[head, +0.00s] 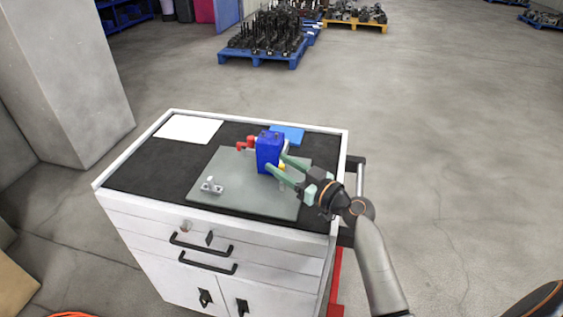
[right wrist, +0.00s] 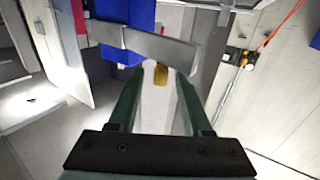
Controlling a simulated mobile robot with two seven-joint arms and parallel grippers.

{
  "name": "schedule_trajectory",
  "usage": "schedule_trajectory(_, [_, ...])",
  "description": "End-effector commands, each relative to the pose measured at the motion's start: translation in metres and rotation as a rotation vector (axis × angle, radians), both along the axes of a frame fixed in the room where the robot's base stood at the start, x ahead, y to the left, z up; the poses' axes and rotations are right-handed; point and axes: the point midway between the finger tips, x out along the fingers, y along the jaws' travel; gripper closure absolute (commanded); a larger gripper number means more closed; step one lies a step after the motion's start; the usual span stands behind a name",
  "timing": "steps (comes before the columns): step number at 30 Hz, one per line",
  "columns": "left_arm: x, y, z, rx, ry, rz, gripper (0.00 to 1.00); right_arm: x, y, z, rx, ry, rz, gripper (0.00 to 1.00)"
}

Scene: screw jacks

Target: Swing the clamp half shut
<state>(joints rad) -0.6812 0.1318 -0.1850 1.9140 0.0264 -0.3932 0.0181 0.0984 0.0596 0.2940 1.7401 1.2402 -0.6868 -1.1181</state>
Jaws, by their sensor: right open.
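A blue block-shaped body (head: 268,150) stands upright on a grey plate (head: 240,201) on the cart. A red part (head: 245,144) sticks out on its left side. In the right wrist view the blue body (right wrist: 125,40) is at the upper left, and a grey metal bar (right wrist: 160,46) crosses ahead of the fingertips. A pale part with a yellow piece (right wrist: 160,75) lies between the fingers. I cannot tell for sure which part is the clamp. My right gripper (head: 277,161) is open beside the blue body's right side; contact is unclear.
The cart's black top (head: 150,167) has a raised white rim. A white sheet (head: 188,129) and a blue flat item (head: 288,134) lie at the back. A small metal fixture (head: 211,187) sits on the plate's left. Loaded pallets (head: 262,57) stand far behind.

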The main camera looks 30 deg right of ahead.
Motion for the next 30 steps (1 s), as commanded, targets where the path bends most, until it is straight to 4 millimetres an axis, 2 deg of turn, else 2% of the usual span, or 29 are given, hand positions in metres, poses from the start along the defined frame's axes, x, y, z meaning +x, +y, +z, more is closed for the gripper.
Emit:
schedule_trajectory(9, [0.0013, 0.0004, 0.001, 0.0, -0.002, 0.001, 0.5, 0.0028, 0.0013, -0.0005, 0.0, 0.001, 0.0, 0.51])
schedule_trajectory(22, [0.0015, 0.0006, 0.001, 0.001, -0.002, 0.002, 0.5, 0.0025, 0.001, -0.0005, 0.0, 0.001, 0.0, 0.98])
schedule_trajectory(30, [0.0016, 0.0005, 0.0011, 0.001, -0.002, 0.002, 0.5, 0.0025, 0.0009, -0.0005, 0.0, 0.001, 0.0, 1.0])
